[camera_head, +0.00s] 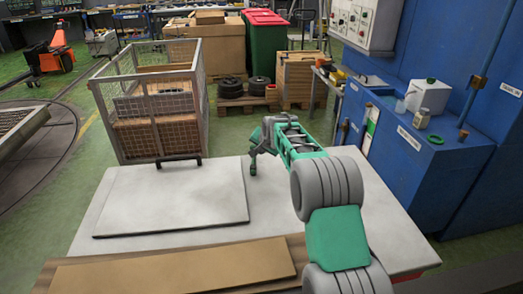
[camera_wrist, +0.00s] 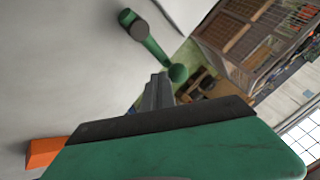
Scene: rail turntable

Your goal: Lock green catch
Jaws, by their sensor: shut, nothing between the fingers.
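The green catch (camera_wrist: 152,45) shows in the wrist view as a slim lever. It has a round pivot end at the upper left and a ball knob at the lower right, near the table's edge. My gripper (camera_wrist: 160,80) is shut and empty, its fingertips just beside the ball knob; I cannot tell whether they touch. In the head view my gripper (camera_head: 253,170) is low over the far edge of the white table, right of the grey plate (camera_head: 170,200). There the catch cannot be told apart from my gripper and arm.
An orange block (camera_wrist: 43,152) lies on the table at the wrist view's lower left. A black handle (camera_head: 178,161) sits at the plate's far edge. A wire mesh cage (camera_head: 152,100) stands beyond the table. Blue cabinets (camera_head: 425,160) stand at the right. Brown boards (camera_head: 175,268) lie in front.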

